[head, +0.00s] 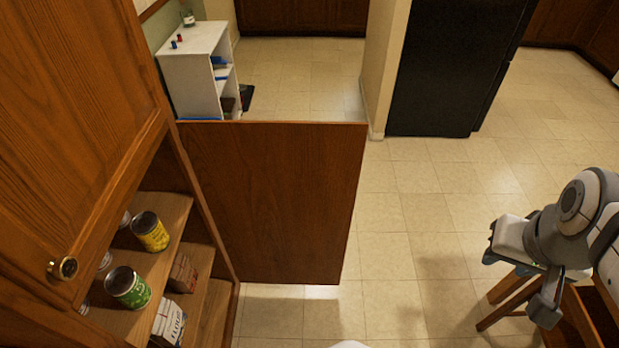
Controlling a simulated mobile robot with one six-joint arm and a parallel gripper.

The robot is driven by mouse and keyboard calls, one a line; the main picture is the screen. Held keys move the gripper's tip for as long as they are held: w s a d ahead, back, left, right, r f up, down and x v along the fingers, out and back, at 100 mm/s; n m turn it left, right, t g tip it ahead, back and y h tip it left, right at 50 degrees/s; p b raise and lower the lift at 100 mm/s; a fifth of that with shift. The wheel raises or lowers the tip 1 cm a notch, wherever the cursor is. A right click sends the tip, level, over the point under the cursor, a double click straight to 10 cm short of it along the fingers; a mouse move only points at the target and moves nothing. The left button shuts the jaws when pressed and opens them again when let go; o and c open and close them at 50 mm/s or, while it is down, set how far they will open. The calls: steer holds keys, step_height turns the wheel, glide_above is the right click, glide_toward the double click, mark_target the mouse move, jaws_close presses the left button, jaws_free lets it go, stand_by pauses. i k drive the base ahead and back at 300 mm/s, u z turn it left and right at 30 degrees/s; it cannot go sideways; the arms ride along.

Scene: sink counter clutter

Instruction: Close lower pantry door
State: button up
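The lower pantry door (272,195) is a flat brown wood panel. It stands wide open, swung out from the pantry's right side into the room. The pantry shelves (170,215) behind it are exposed. My gripper (510,255) is at the right of the head view, out over the floor, well apart from the door. Its fingers are small and partly turned away, so I cannot tell whether they are open or shut. Nothing is seen held in it.
The upper pantry door (75,120) with a brass knob is shut. Cans, a yellow one (150,231) and a green one (128,287), stand on the shelves. A wooden stool (505,300) stands below my gripper. Open tile floor (400,230) lies between door and arm.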

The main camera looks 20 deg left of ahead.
mark_target(280, 196)
steer(key=i, duration=4.25)
steer(key=u, duration=1.95)
steer(key=k, duration=0.1)
steer(key=u, duration=2.8)
steer(key=i, duration=0.9)
